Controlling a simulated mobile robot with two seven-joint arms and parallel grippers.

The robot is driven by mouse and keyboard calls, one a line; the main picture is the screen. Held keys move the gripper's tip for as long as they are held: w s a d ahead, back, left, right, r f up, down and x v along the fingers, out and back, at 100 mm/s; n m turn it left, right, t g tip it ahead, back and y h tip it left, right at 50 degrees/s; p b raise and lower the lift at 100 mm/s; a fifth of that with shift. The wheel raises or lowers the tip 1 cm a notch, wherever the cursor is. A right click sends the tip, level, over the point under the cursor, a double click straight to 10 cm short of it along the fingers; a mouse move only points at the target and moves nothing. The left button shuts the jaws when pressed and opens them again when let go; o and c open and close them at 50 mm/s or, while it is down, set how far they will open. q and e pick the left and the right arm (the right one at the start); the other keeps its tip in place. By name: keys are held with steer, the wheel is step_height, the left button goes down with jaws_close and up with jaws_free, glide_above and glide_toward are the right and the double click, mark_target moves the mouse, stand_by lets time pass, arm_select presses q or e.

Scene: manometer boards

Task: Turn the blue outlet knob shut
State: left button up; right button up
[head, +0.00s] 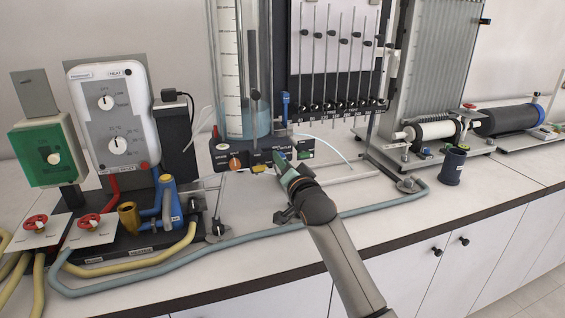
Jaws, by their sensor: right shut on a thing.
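The black valve block (222,153) at the foot of the tall clear water column carries a row of coloured knobs. The blue outlet knob (279,157) is on its front, right of the middle, and is mostly hidden by my right gripper (283,165). My right gripper reaches up to the block from the bottom of the head view and is shut on the blue knob. The knob's exact angle cannot be made out. My left gripper is not in view.
An orange knob (235,163) and a yellow knob (259,168) sit left of the blue one, and a green knob (304,155) sits close on its right. A blue-grey hose (150,271) runs along the bench front. A dark blue cup (452,167) stands to the right.

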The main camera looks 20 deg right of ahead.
jaws_close()
steer(key=n+p, duration=0.7)
steer(key=n, duration=1)
stand_by(0.4)
steer(key=shift+n, duration=0.4)
steer(key=o, duration=0.8)
jaws_free()
